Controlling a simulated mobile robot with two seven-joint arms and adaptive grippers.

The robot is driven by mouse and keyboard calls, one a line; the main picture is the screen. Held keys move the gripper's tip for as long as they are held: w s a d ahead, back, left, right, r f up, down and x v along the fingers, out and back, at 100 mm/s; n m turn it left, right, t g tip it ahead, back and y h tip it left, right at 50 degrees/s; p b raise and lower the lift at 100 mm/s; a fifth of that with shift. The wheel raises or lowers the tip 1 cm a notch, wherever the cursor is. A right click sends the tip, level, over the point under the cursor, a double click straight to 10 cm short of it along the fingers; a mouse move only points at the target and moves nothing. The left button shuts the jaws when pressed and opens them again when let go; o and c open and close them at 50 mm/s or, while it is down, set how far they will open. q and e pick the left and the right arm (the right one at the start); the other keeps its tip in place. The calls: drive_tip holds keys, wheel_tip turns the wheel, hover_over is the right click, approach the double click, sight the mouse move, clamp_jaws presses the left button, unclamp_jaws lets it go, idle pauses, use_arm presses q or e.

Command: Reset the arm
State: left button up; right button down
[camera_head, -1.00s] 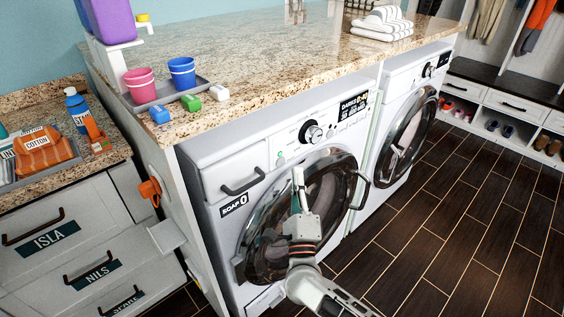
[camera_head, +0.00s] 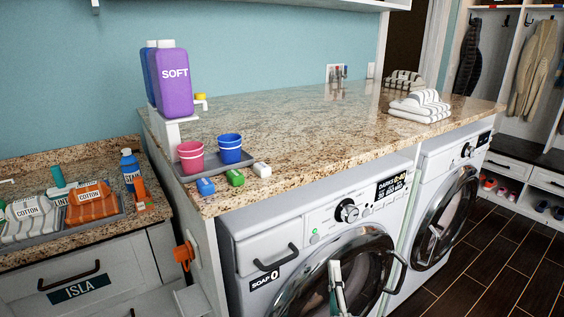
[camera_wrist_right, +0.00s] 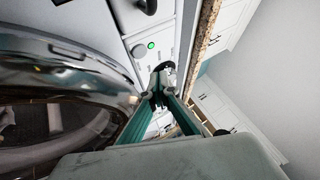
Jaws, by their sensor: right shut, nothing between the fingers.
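My right gripper (camera_head: 335,268) shows at the bottom edge of the head view, upright in front of the round glass door (camera_head: 300,290) of the near washing machine. Its pale teal fingers are shut and empty. In the right wrist view the gripper (camera_wrist_right: 164,72) points toward the machine's front panel, and the door's glass and rim (camera_wrist_right: 60,75) fill the left side. I cannot tell whether the fingers touch the machine. Most of the right arm is below the head view. My left gripper is not in view.
The granite counter (camera_head: 300,110) overhangs the machines. A second machine (camera_head: 445,215) stands to the right. Dark floor (camera_head: 490,270) is clear at far right.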

drive_tip(key=s+a+f+n+g+y, duration=0.45)
drive_tip(key=s+f+n+y, duration=0.25)
drive_tip(key=s+f+n, duration=0.65)
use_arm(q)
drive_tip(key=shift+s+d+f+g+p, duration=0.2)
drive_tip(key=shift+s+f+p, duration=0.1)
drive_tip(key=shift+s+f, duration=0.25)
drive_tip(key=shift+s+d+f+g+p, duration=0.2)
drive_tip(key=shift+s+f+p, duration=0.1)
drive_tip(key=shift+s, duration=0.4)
use_arm(e)
drive_tip(key=s+d+f+n+g+h, duration=0.3)
drive_tip(key=s+d+f+n+g, duration=0.4)
drive_tip(key=s+d+f+n, duration=0.2)
wheel_tip(320, 180, down, 3)
drive_tip(key=s+n, duration=0.2)
drive_tip(key=shift+s+d+r+g, duration=0.2)
drive_tip(key=shift+s+d+g, duration=0.1)
drive_tip(key=shift+g, duration=0.05)
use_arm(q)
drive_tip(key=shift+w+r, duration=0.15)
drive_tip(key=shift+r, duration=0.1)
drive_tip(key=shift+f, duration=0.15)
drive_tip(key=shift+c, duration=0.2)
use_arm(e)
drive_tip(key=shift+a, duration=0.1)
